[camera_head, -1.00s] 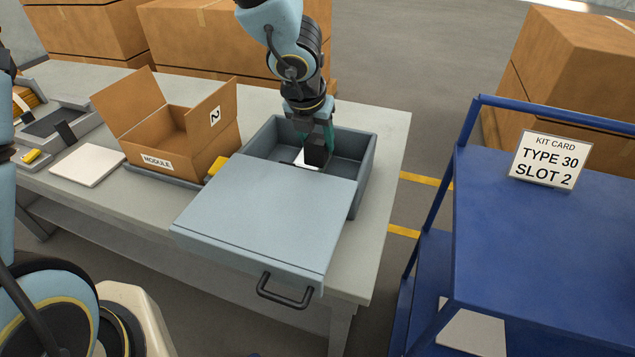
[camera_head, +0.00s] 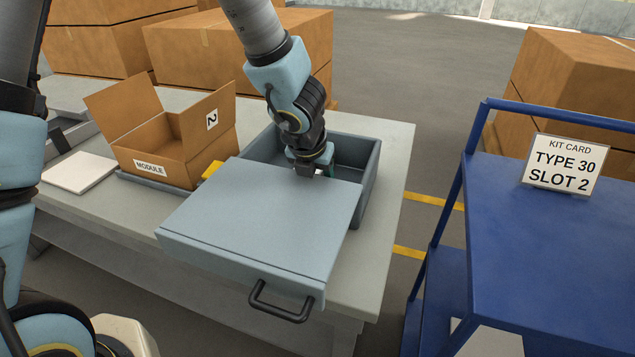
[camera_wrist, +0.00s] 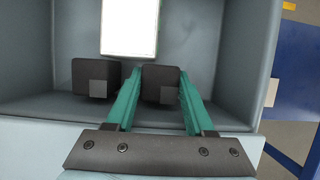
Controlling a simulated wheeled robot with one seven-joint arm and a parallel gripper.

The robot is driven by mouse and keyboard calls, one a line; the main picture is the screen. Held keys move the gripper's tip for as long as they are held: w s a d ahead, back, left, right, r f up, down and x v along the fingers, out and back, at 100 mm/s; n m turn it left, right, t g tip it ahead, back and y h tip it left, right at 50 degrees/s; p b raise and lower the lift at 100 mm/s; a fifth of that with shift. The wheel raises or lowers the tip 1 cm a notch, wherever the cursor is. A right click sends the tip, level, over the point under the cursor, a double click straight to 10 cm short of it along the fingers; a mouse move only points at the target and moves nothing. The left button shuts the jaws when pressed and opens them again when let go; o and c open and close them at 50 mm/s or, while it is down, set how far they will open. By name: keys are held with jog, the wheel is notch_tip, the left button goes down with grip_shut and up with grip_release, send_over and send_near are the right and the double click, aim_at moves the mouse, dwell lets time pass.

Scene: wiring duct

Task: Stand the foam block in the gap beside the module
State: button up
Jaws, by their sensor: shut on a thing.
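My gripper (camera_wrist: 160,72) has its green fingers on both sides of a dark foam block (camera_wrist: 161,84) and is shut on it, low inside a grey-blue bin (camera_wrist: 235,70). A second, similar dark block (camera_wrist: 96,77) stands just left of the fingers, apart from the held one.
A white panel (camera_wrist: 130,26) lies in the bin beyond the blocks. The flat cover (camera_head: 262,215) spans the bin's near part. A white pad (camera_head: 80,172) lies left of the carton. A blue cart (camera_head: 560,255) at right carries a card reading TYPE 30, SLOT 2 (camera_head: 563,166).

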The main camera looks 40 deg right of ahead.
jog(key=shift+f, duration=0.1)
jog(key=o, duration=1.3)
jog(key=p+v, duration=0.6)
jog(key=v, duration=0.5)
jog(key=shift+w+d, duration=0.1)
jog(key=shift+w, duration=0.05)
jog(key=shift+a+r, duration=0.25)
jog(key=shift+r, duration=0.4)
